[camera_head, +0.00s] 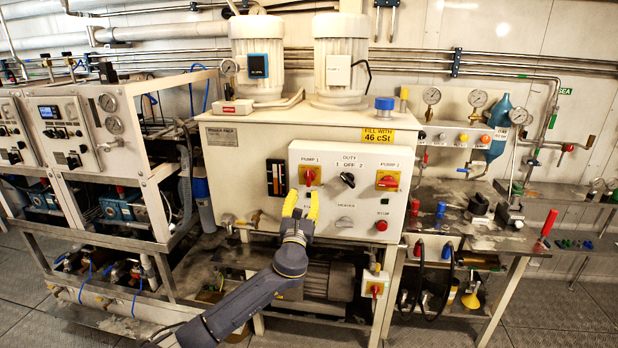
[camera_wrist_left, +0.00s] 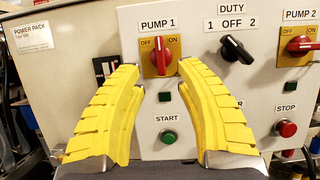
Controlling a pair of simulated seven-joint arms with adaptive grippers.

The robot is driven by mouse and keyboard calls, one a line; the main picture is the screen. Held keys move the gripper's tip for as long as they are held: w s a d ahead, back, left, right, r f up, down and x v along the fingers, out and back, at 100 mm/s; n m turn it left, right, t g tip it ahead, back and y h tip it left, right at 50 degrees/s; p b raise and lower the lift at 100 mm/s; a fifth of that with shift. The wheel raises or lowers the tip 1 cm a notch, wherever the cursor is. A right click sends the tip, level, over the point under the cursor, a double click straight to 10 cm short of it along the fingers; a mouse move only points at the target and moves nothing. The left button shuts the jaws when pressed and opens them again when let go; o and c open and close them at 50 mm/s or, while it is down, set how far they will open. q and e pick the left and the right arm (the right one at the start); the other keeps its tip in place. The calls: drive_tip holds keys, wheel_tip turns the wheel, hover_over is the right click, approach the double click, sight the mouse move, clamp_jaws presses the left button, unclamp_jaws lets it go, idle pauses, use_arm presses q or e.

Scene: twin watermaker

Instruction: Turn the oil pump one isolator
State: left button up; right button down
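The pump 1 isolator (camera_head: 309,175) is a red handle on a yellow plate at the upper left of the white control panel. In the left wrist view the isolator (camera_wrist_left: 160,56) has its handle about upright, between the OFF and ON marks. My left gripper (camera_head: 302,200) is in front of the panel, just below the isolator in the head view. Its yellow fingers are apart and empty; in the left wrist view the gripper's fingertips (camera_wrist_left: 158,72) flank the lower part of the handle. I cannot tell whether they touch the panel. My right gripper is not in view.
A black duty switch (camera_wrist_left: 236,50) and the pump 2 isolator (camera_wrist_left: 301,46) are to the right; that red handle lies about level. A green start button (camera_wrist_left: 168,137) is below, and a red stop button (camera_wrist_left: 286,129) is lower right. White motors (camera_head: 257,58) stand above.

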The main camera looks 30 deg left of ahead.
sight(308, 178)
use_arm(q)
drive_tip(key=x, duration=0.9)
drive_tip(key=shift+f, duration=0.1)
clamp_jaws()
